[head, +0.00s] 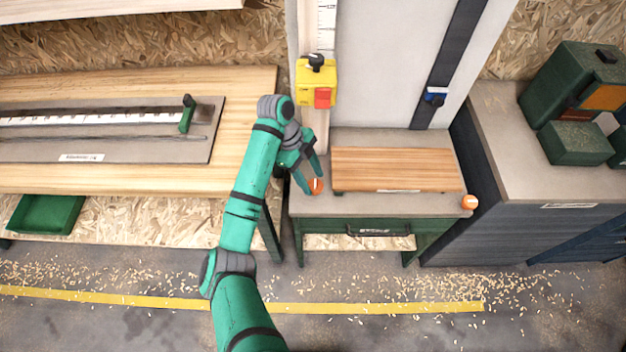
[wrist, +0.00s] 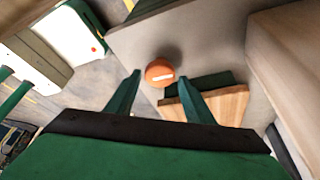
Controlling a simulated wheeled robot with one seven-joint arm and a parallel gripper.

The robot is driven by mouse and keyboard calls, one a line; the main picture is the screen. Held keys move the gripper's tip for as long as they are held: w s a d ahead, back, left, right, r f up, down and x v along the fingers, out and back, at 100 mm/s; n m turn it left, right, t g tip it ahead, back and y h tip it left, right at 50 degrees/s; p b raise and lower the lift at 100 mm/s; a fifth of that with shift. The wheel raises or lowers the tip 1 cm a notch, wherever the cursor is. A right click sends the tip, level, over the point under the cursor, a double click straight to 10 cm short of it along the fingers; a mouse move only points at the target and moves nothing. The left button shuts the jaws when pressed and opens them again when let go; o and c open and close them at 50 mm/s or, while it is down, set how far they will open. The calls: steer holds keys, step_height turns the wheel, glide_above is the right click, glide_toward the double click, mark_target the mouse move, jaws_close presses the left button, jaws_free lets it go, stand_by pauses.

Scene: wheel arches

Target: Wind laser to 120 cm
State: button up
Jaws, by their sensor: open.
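A round orange knob (head: 316,187) with a white mark sits at the left front of the grey bench. In the wrist view, the knob (wrist: 159,72) shows between and just beyond my fingertips. My gripper (head: 311,182) is open, its fingers on either side of the knob's outline; I cannot tell whether they touch it. A yellow box (head: 302,84) with a black knob and a red part sits on an upright rail. A white scale (head: 326,25) runs above it; its figures are too small to read. A small blue piece (head: 435,96) sits on a dark upright strip.
A wooden board (head: 395,169) lies on the bench, right of my gripper. A second orange knob (head: 469,202) is at the bench's right corner. A wooden worktable (head: 245,100) with a ruler stands left. A grey cabinet (head: 500,150) stands right.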

steer(key=v, duration=0.9)
